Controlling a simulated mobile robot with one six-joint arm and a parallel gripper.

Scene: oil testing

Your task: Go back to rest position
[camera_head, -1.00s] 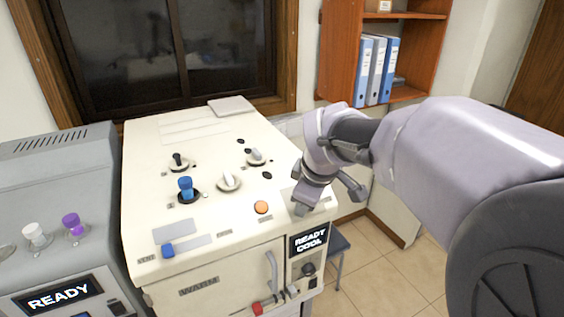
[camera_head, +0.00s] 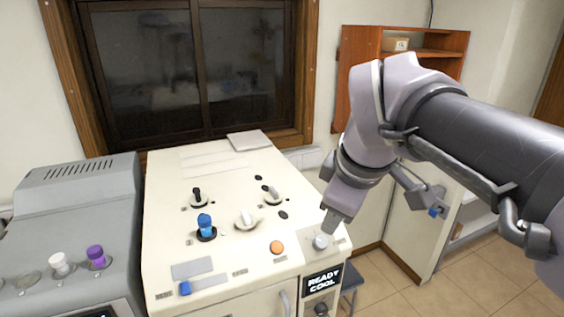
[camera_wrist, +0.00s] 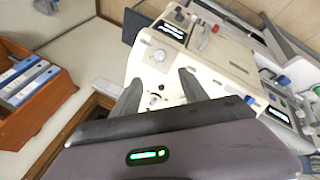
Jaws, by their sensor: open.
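My gripper (camera_head: 338,214) hangs at the front right corner of the cream-coloured testing machine (camera_head: 215,250), near a round silver knob (camera_head: 320,241). In the wrist view its two fingers (camera_wrist: 160,88) are spread apart with nothing between them, and the same silver knob (camera_wrist: 159,55) shows just beyond the tips. I cannot tell how far the fingers are above the machine top. My arm reaches in from the right side of the head view.
A grey machine (camera_head: 80,210) stands at the left, with white (camera_head: 62,262) and purple (camera_head: 97,256) capped items. A blue-capped item (camera_head: 205,222) and an orange button (camera_head: 277,247) are on the cream machine. A wooden shelf (camera_head: 362,90) stands behind my arm; floor shows at right.

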